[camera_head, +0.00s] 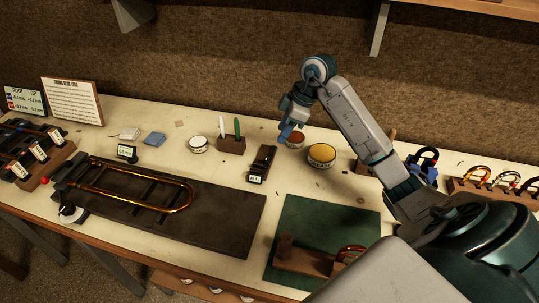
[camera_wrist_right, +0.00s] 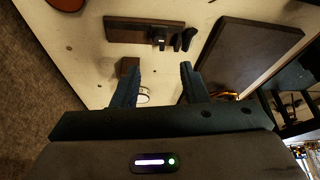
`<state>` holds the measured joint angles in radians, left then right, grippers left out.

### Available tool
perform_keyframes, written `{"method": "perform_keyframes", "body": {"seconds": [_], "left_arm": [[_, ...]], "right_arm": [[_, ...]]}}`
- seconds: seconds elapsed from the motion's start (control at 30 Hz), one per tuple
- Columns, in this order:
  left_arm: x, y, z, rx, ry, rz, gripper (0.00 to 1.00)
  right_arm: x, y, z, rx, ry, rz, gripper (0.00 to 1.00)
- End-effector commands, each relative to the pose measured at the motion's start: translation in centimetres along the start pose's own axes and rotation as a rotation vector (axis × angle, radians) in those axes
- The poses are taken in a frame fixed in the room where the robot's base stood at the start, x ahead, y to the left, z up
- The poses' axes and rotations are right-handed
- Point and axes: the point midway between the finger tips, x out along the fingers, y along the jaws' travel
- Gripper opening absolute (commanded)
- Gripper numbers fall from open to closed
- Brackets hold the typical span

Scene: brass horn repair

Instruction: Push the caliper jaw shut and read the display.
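The caliper (camera_head: 260,165) appears to be the small dark piece with a lit display, lying on the bench between the slide board and the yellow tin. In the right wrist view, a dark bar with a small display (camera_wrist_right: 161,42) and two dark prongs beside it seems to be the same caliper. The jaw gap and the reading are too small to make out. My right gripper (camera_head: 287,132) hangs above the bench, just beyond and right of the caliper. Its fingers (camera_wrist_right: 160,85) are apart, with nothing visibly held. My left gripper is not in view.
The dark board with a brass slide (camera_head: 225,220) lies to the left. A pen block (camera_head: 231,145), red tin (camera_head: 295,141) and yellow tin (camera_head: 321,155) stand near the caliper. A green mat (camera_head: 300,218) lies in front. Bare bench shows around the caliper.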

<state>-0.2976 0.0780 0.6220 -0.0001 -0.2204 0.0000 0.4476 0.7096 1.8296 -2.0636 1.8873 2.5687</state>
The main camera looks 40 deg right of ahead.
Motion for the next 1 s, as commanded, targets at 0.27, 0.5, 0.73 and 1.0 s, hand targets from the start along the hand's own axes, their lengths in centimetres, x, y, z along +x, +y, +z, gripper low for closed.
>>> {"method": "perform_keyframes", "body": {"seconds": [0.27,0.5,0.73,1.0], "left_arm": [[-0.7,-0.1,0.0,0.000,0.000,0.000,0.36],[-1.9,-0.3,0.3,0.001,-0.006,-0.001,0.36],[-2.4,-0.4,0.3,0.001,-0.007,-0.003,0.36],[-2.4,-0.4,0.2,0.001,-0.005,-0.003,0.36]], "right_arm": [[3.2,-0.1,0.0,0.002,0.001,-0.005,0.40],[7.8,-0.1,0.0,0.003,0.001,-0.005,0.40],[10.5,-0.1,0.1,0.002,0.001,-0.003,0.40],[11.1,0.0,0.1,0.000,-0.001,0.000,0.40]]}}
